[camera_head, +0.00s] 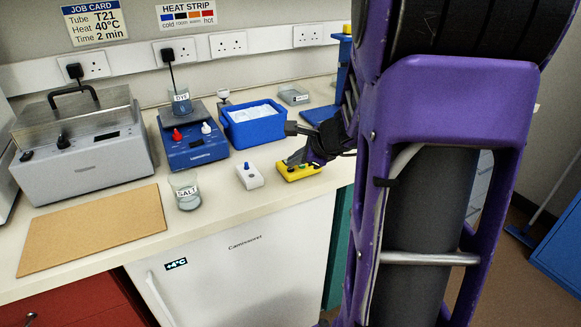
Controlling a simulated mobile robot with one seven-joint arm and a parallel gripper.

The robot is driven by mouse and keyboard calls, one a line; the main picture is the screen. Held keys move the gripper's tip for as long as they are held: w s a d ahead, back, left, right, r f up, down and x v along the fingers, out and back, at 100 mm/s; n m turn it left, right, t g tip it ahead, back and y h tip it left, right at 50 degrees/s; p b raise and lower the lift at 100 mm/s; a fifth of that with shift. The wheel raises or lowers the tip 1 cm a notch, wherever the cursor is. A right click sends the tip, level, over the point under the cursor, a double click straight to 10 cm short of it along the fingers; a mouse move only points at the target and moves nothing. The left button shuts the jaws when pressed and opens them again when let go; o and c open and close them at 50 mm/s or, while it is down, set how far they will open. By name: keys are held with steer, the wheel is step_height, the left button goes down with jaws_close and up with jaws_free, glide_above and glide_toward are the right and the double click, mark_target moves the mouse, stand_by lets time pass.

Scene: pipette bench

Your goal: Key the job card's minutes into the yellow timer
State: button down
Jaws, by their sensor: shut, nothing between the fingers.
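The job card (95,21) on the back wall reads Tube T21, Heat 40°C, Time 2 min. The yellow timer (300,175) lies on the bench near its front edge, at the right. My gripper (292,162) is shut and empty, its tips at the timer's upper left part. I cannot tell whether the tips touch a button. My gripper covers part of the timer, and its display cannot be read.
A white box with a blue knob (249,176) stands just left of the timer. A blue tub (255,125), a blue hotplate (193,150) and a SALT beaker (187,195) stand nearby. A brown board (90,228) lies at the front left.

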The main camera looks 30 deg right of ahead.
steer(key=shift+r, duration=0.4)
step_height(320, 180, up, 6)
steer(key=p, duration=0.5)
stand_by(2.5)
